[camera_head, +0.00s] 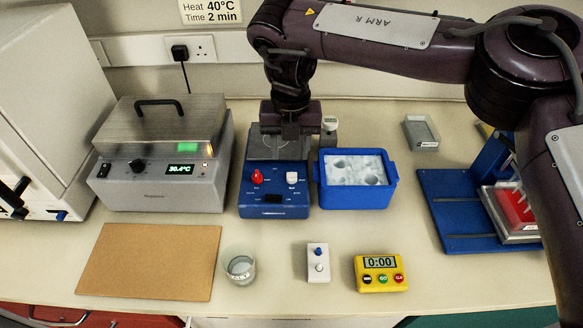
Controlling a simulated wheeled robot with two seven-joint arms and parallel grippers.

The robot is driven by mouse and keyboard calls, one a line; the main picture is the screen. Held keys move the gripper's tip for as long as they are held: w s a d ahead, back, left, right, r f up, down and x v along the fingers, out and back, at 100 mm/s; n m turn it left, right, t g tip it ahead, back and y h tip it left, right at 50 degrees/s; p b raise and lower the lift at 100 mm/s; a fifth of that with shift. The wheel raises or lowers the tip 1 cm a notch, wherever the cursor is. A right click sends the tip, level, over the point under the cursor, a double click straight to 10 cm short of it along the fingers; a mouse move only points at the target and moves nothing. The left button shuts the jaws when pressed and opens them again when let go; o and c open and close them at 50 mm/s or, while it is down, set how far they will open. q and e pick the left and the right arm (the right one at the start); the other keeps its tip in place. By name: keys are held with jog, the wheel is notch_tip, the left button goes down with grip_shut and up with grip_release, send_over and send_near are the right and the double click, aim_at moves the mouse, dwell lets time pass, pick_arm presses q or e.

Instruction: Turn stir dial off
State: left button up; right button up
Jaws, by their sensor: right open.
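A blue stirrer unit (274,211) stands mid-bench, with a grey top plate behind its sloped front panel. The dial labels are too small to read, so I cannot tell which is the stir dial. My right gripper (287,150) hangs over the plate, behind both dials and apart from them. It is open, and its fingertips are hard to make out. My left gripper is out of view.
A lidded grey bath (160,185) stands left of the unit and a blue ice box (356,195) close on its right. In front are a brown board (150,262), a glass beaker (240,266), a small white switch box (318,263) and a yellow timer (380,275).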

aim_at(292, 173)
jog(key=shift+w+d+f, duration=0.15)
jog(key=shift+d, duration=0.05)
notch_tip(292, 173, down, 6)
jog(key=shift+f+p, duration=0.1)
jog(key=shift+p, duration=0.9)
jog(key=shift+f, duration=0.5)
jog(key=shift+c, duration=0.2)
grip_shut()
